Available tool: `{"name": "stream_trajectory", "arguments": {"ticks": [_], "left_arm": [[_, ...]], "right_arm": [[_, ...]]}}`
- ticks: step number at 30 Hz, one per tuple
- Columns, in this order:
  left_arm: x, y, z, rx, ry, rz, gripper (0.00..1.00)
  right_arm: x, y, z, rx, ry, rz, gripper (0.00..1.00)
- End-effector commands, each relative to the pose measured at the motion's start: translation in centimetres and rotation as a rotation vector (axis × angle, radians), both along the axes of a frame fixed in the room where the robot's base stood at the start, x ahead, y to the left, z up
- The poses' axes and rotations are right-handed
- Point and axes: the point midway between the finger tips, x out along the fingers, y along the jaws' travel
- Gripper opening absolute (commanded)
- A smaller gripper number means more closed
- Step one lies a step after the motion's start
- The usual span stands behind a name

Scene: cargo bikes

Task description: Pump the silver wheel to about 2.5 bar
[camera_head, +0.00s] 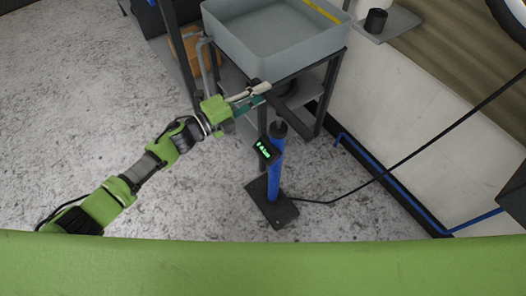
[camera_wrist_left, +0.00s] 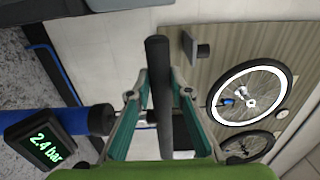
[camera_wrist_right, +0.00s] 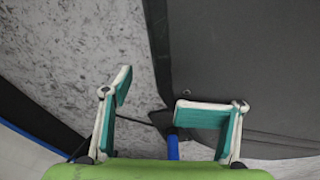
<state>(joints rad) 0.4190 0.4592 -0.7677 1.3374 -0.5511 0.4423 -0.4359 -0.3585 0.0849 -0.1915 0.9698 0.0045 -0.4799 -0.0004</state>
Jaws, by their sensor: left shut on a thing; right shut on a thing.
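A blue floor pump (camera_head: 274,172) stands upright on a dark base plate. Its display reads 2.4 bar in the left wrist view (camera_wrist_left: 45,143). My left gripper (camera_head: 262,90) is shut on the black pump handle (camera_wrist_left: 158,75), which sits above the pump barrel on a thin rod. A wheel with a pale silver rim and silver hub (camera_wrist_left: 228,110) shows at the wall in the left wrist view. My right gripper (camera_wrist_right: 165,98) shows only in its wrist view. Its fingertips look spread and one is tilted; I cannot make out what it holds.
A grey tray (camera_head: 285,45) on a dark frame stands behind the pump. A black hose (camera_head: 420,150) runs from the pump base up to the right. A darker wheel (camera_wrist_left: 240,150) is below the pale-rimmed one. The floor at the left is clear.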

Motion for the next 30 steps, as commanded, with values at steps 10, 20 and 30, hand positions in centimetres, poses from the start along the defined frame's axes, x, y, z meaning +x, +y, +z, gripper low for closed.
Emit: {"name": "stream_trajectory", "arguments": {"ticks": [10,20,30], "left_arm": [[-0.4,0.1,-2.8,0.011,0.01,-0.002,0.0],[-0.4,0.1,-4.1,0.01,0.01,-0.002,0.0],[-0.3,0.0,-4.5,0.008,0.008,-0.002,0.49]], "right_arm": [[5.3,0.5,2.5,0.003,-0.046,-0.01,0.4],[8.4,0.8,5.7,0.002,-0.066,-0.014,0.4],[9.8,1.0,8.0,0.003,-0.075,-0.017,0.4]]}}
